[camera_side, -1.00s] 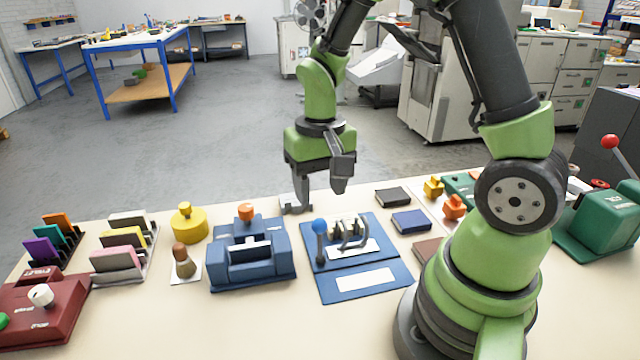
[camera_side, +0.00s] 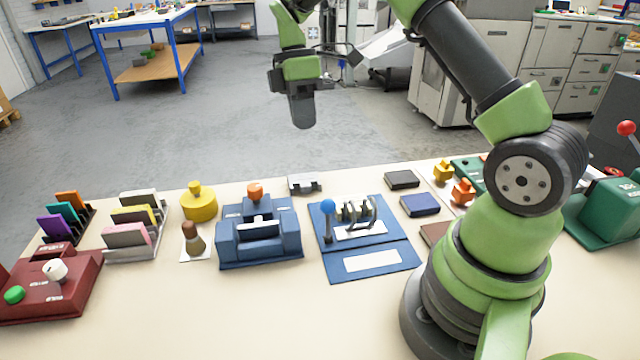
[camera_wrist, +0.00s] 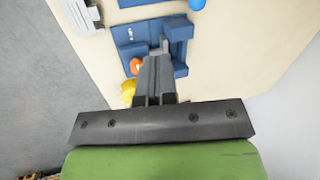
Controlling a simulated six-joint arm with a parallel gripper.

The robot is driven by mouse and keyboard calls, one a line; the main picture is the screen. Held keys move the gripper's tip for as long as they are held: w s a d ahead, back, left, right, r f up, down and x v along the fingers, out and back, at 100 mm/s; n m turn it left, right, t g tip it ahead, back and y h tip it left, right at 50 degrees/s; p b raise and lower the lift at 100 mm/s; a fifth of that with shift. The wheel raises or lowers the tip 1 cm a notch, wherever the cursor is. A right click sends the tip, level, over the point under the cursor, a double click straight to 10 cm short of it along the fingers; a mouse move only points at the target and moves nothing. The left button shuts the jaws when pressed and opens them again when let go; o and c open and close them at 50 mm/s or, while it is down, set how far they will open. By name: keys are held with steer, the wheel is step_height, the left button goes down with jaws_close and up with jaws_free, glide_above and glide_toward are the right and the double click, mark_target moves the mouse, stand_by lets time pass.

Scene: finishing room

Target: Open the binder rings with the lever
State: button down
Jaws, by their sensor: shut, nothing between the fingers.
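The open blue binder (camera_side: 407,246) lies flat on the table in the side view, with white labels on its two halves. Its metal rings (camera_side: 357,213) stand on the far half; I cannot tell whether they are open or shut. The lever with a blue ball (camera_side: 327,207) stands upright at the binder's left edge. The ball also shows at the top edge of the wrist view (camera_wrist: 197,4).
A blue punch-like device (camera_side: 260,247) with an orange knob stands left of the binder. A grey metal piece (camera_side: 304,184) lies behind it at the table's far edge. Dark blocks (camera_side: 420,205) lie to the right. A yellow weight (camera_side: 198,204) stands further left.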

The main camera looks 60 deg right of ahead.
glide_toward(328, 221)
steer(key=w+d+f, duration=0.3)
steer(key=w+f, duration=0.1)
steer(key=shift+s+a+f, duration=0.1)
steer(key=shift+s+a, duration=0.5)
steer(key=shift+s, duration=0.25)
steer(key=shift+s+a+f, duration=0.15)
steer(key=shift+s+a, duration=0.4)
steer(key=shift+s, duration=0.25)
steer(key=shift+s+a+r+t+h, duration=0.1)
steer(key=shift+s+a+t+h, duration=0.05)
steer(key=shift+t+h, duration=0.2)
